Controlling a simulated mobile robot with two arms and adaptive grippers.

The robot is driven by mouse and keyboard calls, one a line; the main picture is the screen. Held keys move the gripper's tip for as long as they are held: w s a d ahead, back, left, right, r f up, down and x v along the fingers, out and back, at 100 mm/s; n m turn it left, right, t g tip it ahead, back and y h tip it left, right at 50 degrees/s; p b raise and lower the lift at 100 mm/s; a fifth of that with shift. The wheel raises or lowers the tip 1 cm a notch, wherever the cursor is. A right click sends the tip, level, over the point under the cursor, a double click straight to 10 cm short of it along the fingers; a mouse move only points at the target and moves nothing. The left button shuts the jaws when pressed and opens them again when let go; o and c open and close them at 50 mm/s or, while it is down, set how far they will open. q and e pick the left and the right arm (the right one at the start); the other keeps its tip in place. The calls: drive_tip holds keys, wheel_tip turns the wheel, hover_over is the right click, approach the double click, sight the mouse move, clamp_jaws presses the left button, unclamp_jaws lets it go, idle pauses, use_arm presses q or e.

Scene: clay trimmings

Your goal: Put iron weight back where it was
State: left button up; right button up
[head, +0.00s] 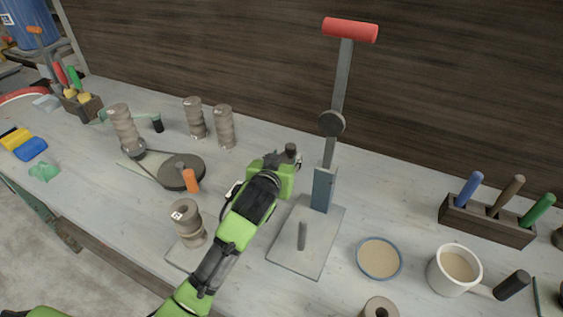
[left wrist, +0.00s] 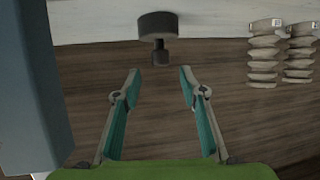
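The iron weight (head: 291,148) is a small dark cylinder with a knob. In the head view only part of it shows, just past my left gripper (head: 284,163), which hides the rest. In the left wrist view, which is upside down, the weight (left wrist: 157,25) stands upright on the pale tabletop, knob away from the table. My left gripper (left wrist: 161,75) is open and empty, its two fingers spread apart. The weight lies beyond the fingertips, roughly centred between them, and is not touched. My right gripper is not in view.
A lever press (head: 323,190) with a red handle stands close right of my left gripper. A dark disc (head: 181,173) and several ribbed clay stacks (head: 223,127) are to the left. A bowl (head: 379,258), a mug (head: 453,270) and a tool block (head: 486,221) stand right. A wooden wall is behind.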

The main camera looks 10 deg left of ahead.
use_arm(q)
drive_tip(key=shift+v, duration=1.7)
